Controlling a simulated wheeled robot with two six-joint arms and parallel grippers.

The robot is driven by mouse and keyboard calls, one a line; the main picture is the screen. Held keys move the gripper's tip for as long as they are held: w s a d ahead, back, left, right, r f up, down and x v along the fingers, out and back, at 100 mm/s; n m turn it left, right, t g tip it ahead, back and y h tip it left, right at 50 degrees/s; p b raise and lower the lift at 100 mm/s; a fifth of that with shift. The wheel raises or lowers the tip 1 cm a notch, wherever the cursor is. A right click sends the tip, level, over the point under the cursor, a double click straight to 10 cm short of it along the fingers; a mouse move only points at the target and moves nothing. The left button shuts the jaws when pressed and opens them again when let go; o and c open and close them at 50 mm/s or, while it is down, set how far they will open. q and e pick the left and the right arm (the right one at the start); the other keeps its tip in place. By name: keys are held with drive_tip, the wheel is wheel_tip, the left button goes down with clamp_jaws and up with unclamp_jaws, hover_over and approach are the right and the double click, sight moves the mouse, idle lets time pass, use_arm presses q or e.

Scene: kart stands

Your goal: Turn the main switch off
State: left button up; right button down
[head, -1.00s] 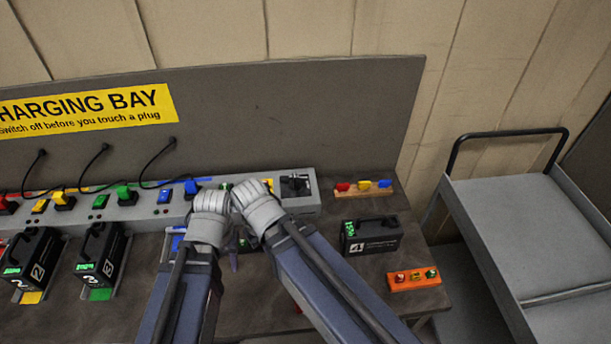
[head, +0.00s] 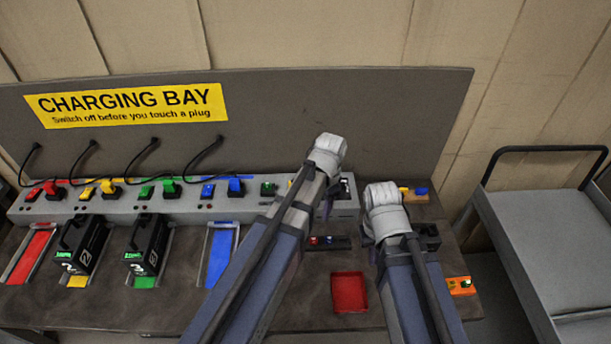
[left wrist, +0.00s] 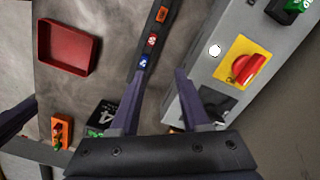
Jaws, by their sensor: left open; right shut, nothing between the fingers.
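The main switch, a red rotary knob (left wrist: 245,68) on a yellow plate (left wrist: 232,50), sits on the grey charging rail in the left wrist view. In the head view my left arm hides most of it; only a bit of yellow (head: 291,183) shows beside the arm. My left gripper (left wrist: 160,80) is open and empty, its fingers pointing down beside the rail, with the knob to the right of them and not touched. In the head view the left gripper (head: 327,205) is near the rail's right end. My right gripper (head: 370,240) is shut and empty, to its right.
A black part (left wrist: 214,102) is on the rail close to the left gripper's finger. A dark strip with coloured buttons (head: 328,242), a red tray (head: 349,292) and an orange block (head: 461,286) lie on the bench. Battery 4 (left wrist: 103,115) stands near the right gripper. A cart (head: 555,235) stands right.

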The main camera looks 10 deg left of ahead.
use_arm(q)
drive_tip(key=w+a+r+m, duration=0.1)
drive_tip(key=w+a+m, duration=0.1)
drive_tip(key=w+a, duration=0.1)
drive_tip(key=w+a+r+m+p, duration=0.1)
drive_tip(key=w+a+m, duration=0.1)
drive_tip(key=w, duration=0.3)
drive_tip(key=w+a+r+m+p, duration=0.1)
drive_tip(key=w+a, duration=0.3)
drive_tip(key=shift+w+a+m+h, duration=0.2)
drive_tip(key=shift+w+m+h, duration=0.1)
drive_tip(key=shift+m, duration=0.1)
wheel_tip(320, 180, down, 8)
drive_tip(key=b, duration=0.7)
drive_tip(key=shift+r+b, duration=0.1)
drive_tip(key=shift+b, duration=0.25)
clamp_jaws()
